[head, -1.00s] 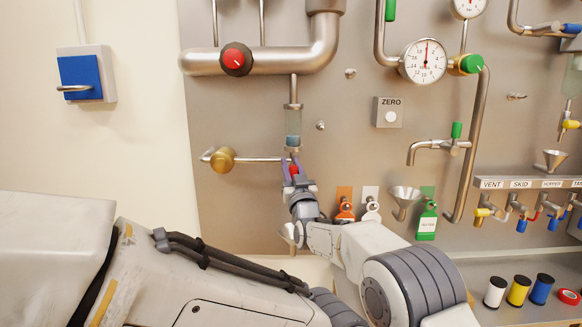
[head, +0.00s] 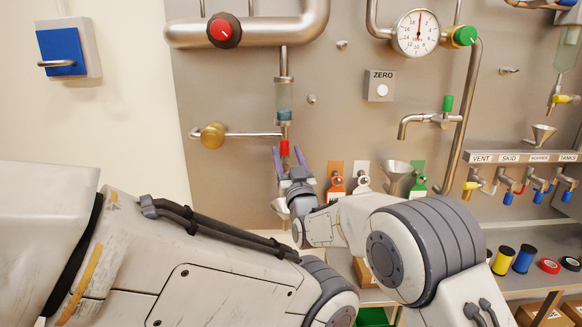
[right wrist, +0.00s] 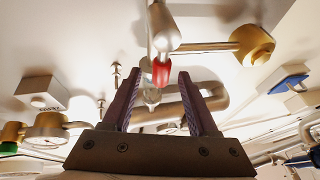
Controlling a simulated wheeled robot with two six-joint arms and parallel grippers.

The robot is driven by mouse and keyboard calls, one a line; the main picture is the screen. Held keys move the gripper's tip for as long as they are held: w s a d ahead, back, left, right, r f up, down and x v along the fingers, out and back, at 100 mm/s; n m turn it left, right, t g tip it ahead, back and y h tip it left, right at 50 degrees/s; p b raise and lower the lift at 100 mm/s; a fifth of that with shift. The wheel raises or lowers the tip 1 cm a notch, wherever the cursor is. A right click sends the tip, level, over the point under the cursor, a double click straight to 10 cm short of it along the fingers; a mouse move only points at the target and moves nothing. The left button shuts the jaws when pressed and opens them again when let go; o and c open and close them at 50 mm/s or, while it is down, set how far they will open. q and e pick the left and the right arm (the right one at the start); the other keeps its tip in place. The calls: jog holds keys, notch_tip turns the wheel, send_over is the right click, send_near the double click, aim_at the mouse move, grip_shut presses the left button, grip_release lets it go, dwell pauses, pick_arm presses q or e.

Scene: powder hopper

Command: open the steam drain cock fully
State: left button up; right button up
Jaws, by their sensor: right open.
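A small cock with a red handle (head: 284,148) hangs under a sight glass (head: 284,100) on a vertical pipe. The red handle points down, roughly in line with the pipe. My right gripper (head: 288,158) is open just below it, with its purple fingers on either side of the handle's lower end. In the right wrist view, the red handle (right wrist: 162,70) shows beyond and between the open fingertips (right wrist: 157,78). I cannot tell whether a finger touches it. My left gripper is out of view.
A brass knob (head: 212,135) on a side pipe sits left of the cock. A red-capped valve (head: 224,31) is on the thick pipe above. Orange, white and green tags (head: 418,178) hang to the right, beside a funnel (head: 397,178). Spools stand on the shelf at right.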

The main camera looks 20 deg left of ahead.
jog(key=v, duration=0.4)
jog(key=shift+s+d, duration=0.15)
